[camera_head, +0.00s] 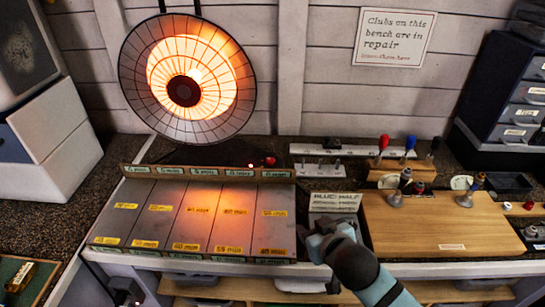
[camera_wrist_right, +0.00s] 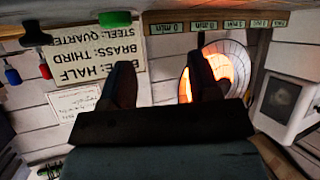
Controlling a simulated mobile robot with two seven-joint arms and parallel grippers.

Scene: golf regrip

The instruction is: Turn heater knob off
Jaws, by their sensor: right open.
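The round heater (camera_head: 188,78) with a wire guard glows orange at the back left of the bench. It also shows in the right wrist view (camera_wrist_right: 234,66), partly behind a finger. A small red knob (camera_head: 269,161) sits at the heater's lower right, beside a small lit spot. I cannot read the knob's setting, and I do not make it out in the right wrist view. My right gripper (camera_head: 318,232) is open and empty, in front of and to the right of the knob, apart from it. Its two dark fingers (camera_wrist_right: 164,72) stand apart in the right wrist view. My left gripper is out of view.
A grey panel (camera_head: 186,222) with yellow minute labels lies left of my right gripper. A small lettered sign (camera_head: 335,202) stands just behind the gripper. A wooden board (camera_head: 430,228) lies to the right, and screwdrivers with red and blue handles (camera_head: 383,143) stand behind it.

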